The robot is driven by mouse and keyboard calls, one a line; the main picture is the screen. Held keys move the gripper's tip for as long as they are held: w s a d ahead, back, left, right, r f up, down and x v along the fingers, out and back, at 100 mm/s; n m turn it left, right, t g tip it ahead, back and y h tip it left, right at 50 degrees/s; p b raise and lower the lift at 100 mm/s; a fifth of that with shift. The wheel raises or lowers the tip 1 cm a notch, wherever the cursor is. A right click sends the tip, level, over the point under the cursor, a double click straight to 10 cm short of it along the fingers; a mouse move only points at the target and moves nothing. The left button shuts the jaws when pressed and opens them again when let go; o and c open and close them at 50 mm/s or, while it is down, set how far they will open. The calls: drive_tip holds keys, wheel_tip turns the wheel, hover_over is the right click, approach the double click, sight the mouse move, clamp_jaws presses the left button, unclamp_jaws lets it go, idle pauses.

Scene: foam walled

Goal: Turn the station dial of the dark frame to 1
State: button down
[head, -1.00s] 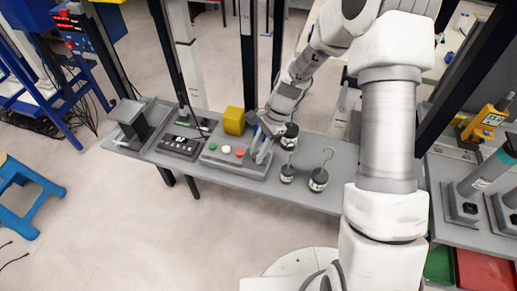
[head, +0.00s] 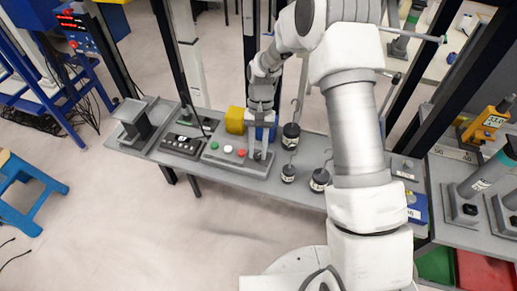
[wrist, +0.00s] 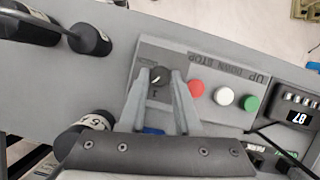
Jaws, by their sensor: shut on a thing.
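The station dial (wrist: 158,77) is a small dark knob with a light pointer line on the grey button panel (wrist: 205,63). In the wrist view the pointer slants toward the upper right, and a small mark, perhaps a 1, shows below the knob. My gripper (wrist: 160,76) has one finger on each side of the dial and is shut on it. In the head view my gripper (head: 259,154) reaches down to the right end of the panel (head: 235,164) and mostly hides the dial. The dark frame's black uprights (head: 168,50) rise behind the bench.
Red (wrist: 196,88), white (wrist: 224,96) and green (wrist: 251,103) buttons sit beside the dial. Hooked weights (head: 288,173) stand right of the panel. A yellow block (head: 235,121) is behind it. A dark display box (head: 182,145) is to the left.

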drive_tip(key=n+h, duration=0.1)
drive_tip(key=n, duration=0.3)
drive_tip(key=n+h, duration=0.1)
drive_tip(key=n, duration=0.2)
drive_tip(key=shift+a+t+h, duration=0.25)
drive_tip(key=shift+t+h, duration=0.05)
idle(0.4)
drive_tip(key=c, duration=0.6)
unclamp_jaws()
drive_tip(key=v, duration=1.7)
drive_tip(key=shift+r+p, duration=0.15)
drive_tip(key=shift+p, duration=0.25)
drive_tip(key=shift+a, duration=0.15)
